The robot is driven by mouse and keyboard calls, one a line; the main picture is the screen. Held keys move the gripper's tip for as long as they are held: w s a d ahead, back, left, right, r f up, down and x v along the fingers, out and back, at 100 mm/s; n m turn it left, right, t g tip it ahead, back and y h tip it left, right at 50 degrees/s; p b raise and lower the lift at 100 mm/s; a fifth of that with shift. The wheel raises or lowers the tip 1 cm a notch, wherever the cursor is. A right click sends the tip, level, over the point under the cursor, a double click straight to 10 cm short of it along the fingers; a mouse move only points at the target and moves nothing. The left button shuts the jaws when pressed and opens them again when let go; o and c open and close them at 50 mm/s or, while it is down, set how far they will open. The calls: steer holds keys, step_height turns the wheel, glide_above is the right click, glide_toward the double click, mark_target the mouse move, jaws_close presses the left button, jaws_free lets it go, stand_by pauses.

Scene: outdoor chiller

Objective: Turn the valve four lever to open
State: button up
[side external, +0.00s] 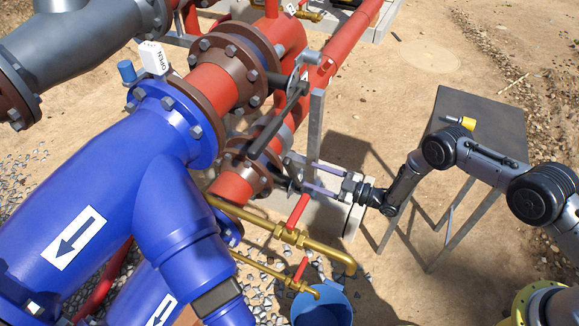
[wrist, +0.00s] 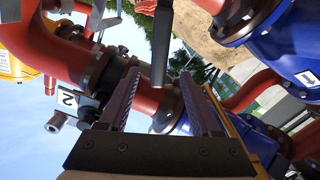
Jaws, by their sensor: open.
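My gripper (side external: 303,172) is open, its two long purple fingers reaching left toward the red pipework. In the wrist view the open fingers (wrist: 158,78) point ahead, with a dark lever (wrist: 162,40) hanging down between their tips; contact cannot be told. In the side view a long black lever (side external: 278,120) slants across the upper brown-flanged red valve (side external: 228,62). Two small brass valves have red levers, an upper one (side external: 298,211) and a lower one (side external: 300,268). No label reading four is legible, so I cannot tell which lever is valve four's.
Large blue pipes (side external: 110,190) fill the left, with a white OPEN tag (side external: 154,58) above. A tag reading 2 (wrist: 68,98) shows in the wrist view. A blue bucket (side external: 322,305) stands below. A dark table (side external: 490,115) is behind my arm. Bare ground lies at right.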

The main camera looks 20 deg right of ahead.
mark_target(293, 168)
steer(key=x, duration=0.8)
steer(key=shift+w+a, duration=0.2)
steer(key=shift+c, duration=0.3)
jaws_close()
stand_by(0.8)
